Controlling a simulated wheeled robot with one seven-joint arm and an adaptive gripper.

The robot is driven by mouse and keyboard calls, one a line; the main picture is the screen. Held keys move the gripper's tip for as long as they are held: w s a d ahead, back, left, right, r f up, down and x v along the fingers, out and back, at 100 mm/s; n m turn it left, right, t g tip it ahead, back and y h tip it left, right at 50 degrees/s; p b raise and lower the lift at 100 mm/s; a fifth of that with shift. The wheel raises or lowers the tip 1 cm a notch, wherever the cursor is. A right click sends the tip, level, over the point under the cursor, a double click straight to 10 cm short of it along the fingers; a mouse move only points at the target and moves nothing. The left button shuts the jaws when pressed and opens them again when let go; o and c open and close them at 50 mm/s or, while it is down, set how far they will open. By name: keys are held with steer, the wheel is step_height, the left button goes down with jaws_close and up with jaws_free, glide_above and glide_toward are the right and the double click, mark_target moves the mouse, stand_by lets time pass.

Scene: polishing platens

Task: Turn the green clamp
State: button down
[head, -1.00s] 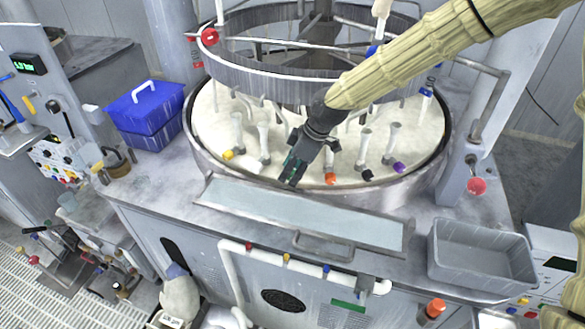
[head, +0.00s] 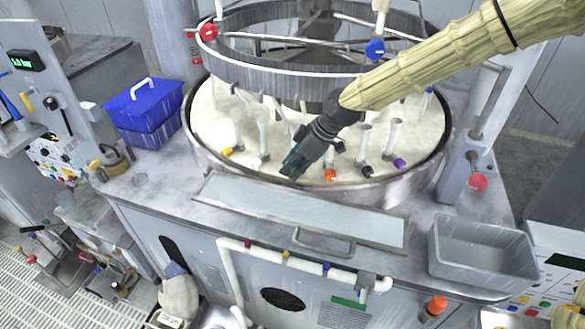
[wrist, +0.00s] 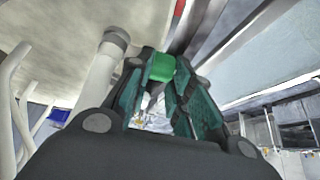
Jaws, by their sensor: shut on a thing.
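My gripper (head: 291,169) is at the front rim of the round white polishing platen (head: 205,125), reaching down from the upper right. In the wrist view its teal-padded fingers (wrist: 162,75) are shut on the green clamp (wrist: 161,68), a small bright green block between the fingertips. In the head view the gripper hides the green clamp. A pale post (wrist: 100,75) stands close beside the left finger in the wrist view.
Posts with a yellow clamp (head: 227,150), an orange clamp (head: 330,175), a black clamp (head: 367,172) and a purple clamp (head: 400,162) stand around the platen. A metal ring (head: 265,82) hangs above. A grey tray (head: 437,262) and blue box (head: 147,103) flank it.

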steer(key=shift+d+f+t+y+b, duration=0.15)
steer(key=shift+y+b, duration=0.6)
steer(key=shift+b, duration=0.45)
steer(key=shift+d+f+t+y+b, duration=0.2)
steer(key=shift+y+b, duration=0.6)
steer(key=shift+b, duration=0.4)
steer(key=shift+d+f+t+y+b, duration=0.15)
steer(key=shift+y+b, duration=0.6)
steer(key=shift+b, duration=0.45)
steer(key=shift+y+b, duration=0.3)
steer(key=shift+b, duration=0.6)
steer(key=shift+d+y+b, duration=0.1)
steer(key=shift+y+b, duration=0.2)
steer(key=shift+b, duration=0.5)
steer(key=shift+s+r+y+b, duration=0.15)
steer(key=shift+y+b, duration=0.25)
steer(key=shift+b, duration=0.4)
steer(key=shift+r, duration=0.1)
steer(key=c, duration=1.3)
jaws_free()
steer(key=shift+d, duration=0.1)
steer(key=v, duration=1.2)
steer(key=shift+s, duration=0.1)
